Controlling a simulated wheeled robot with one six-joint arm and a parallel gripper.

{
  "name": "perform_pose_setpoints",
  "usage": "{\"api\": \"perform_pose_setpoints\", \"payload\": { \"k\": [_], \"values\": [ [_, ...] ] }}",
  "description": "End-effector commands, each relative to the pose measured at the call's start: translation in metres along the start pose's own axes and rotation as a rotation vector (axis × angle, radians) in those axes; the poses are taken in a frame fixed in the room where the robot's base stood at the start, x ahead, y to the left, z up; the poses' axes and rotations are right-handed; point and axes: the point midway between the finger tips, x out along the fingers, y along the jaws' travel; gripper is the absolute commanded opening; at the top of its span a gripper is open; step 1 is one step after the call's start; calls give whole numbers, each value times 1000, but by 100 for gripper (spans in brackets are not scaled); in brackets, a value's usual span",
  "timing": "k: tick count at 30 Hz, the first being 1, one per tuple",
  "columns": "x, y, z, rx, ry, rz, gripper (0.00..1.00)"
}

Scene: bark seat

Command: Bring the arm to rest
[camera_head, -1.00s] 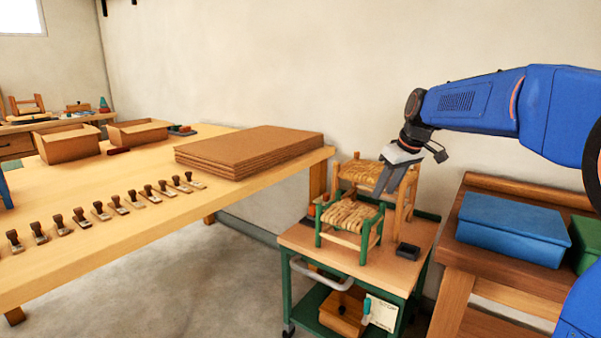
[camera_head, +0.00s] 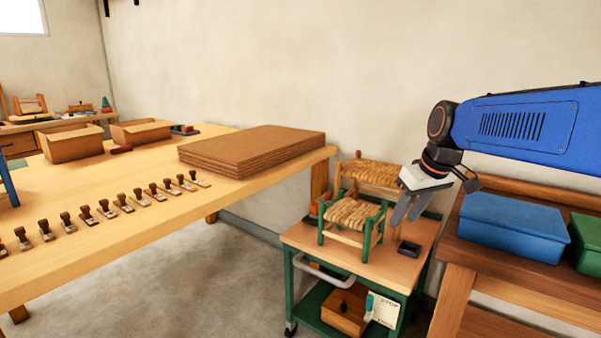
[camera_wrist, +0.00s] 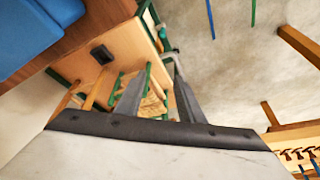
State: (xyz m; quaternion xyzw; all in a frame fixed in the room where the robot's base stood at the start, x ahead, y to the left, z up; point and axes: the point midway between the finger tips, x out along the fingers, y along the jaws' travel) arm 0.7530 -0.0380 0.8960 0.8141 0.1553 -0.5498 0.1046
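My blue arm (camera_head: 520,122) reaches in from the right edge in the head view. My gripper (camera_head: 398,218) hangs at its end, pointing down over the right part of the small cart. In the wrist view the two grey fingers of my gripper (camera_wrist: 160,78) stand apart with nothing between them, so it is open and empty. A small green-framed stool with a woven seat (camera_head: 350,214) stands on the cart, left of the fingers. A larger wooden stool with a woven seat (camera_head: 372,171) stands behind it, partly hidden by my gripper.
The green cart (camera_head: 330,258) carries a small dark box (camera_head: 409,249). A wooden bench with a blue box (camera_head: 512,230) and a green box (camera_head: 588,241) stands close right. A long table (camera_head: 110,235) holds stacked brown sheets (camera_head: 250,150) and a row of several stamp-like tools.

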Motion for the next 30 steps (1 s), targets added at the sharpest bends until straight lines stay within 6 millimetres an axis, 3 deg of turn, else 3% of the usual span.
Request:
{"api": "perform_pose_setpoints", "payload": {
  "k": [1,9,21,25,30],
  "values": [
    [-4,-6,19,18,2,10,35],
    [-9,-29,109,127,6,57,35],
    [12,-58,239,282,22,123,35],
    [21,-64,268,317,28,136,35],
    [28,-67,286,340,30,146,35]
  ]
}}
